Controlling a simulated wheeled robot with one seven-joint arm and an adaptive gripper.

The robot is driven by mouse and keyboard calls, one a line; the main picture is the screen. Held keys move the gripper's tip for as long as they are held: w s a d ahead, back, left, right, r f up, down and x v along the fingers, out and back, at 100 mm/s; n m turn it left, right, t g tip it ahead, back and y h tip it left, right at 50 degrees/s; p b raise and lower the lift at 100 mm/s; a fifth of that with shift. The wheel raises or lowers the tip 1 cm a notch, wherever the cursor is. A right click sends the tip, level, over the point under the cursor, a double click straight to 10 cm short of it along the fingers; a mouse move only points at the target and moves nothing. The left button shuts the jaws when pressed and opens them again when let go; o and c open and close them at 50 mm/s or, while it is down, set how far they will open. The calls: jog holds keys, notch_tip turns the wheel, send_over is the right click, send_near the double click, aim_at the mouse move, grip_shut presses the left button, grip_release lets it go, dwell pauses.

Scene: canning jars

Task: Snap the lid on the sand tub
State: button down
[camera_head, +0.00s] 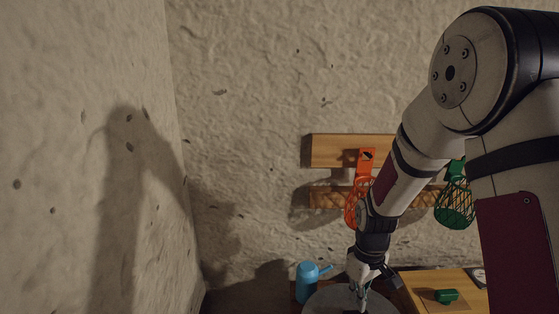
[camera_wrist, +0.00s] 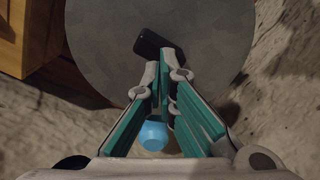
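My gripper (camera_wrist: 164,72) points down over a grey round top (camera_wrist: 100,30); it also shows in the head view (camera_head: 359,290). Its teal fingers draw close at the tips, with a narrow gap between them. A small black oblong object (camera_wrist: 157,43) lies just beyond the tips in the wrist view, its lower edge partly hidden by them. I cannot tell whether the tips touch it. I cannot make out a sand tub or a lid in either view. The grey round top (camera_head: 325,300) is cut off at the bottom of the head view.
A blue spouted can (camera_head: 306,285) stands left of the round top. An orange wire basket (camera_head: 358,203) and a green one (camera_head: 455,207) hang on the wall. A wooden board (camera_head: 418,281) with a green item (camera_head: 446,296) lies to the right.

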jog(key=shift+r+p, duration=0.55)
jog(key=shift+r, duration=1.35)
jog(key=s+r+m+t, duration=0.1)
jog(key=s+r, duration=0.3)
jog(key=r, duration=0.5)
jog(key=s+r+m+t, duration=0.2)
jog(key=s+r, duration=0.2)
jog(key=r, duration=0.4)
jog(key=s+r+m+t, duration=0.1)
jog(key=s+r, duration=0.2)
jog(key=s, duration=0.3)
jog(key=s+r+m+t+b, duration=0.1)
jog(key=s+r+m, duration=0.1)
jog(key=s, duration=0.5)
jog(key=shift+s+r+t, duration=0.3)
jog(key=shift+r, duration=0.6)
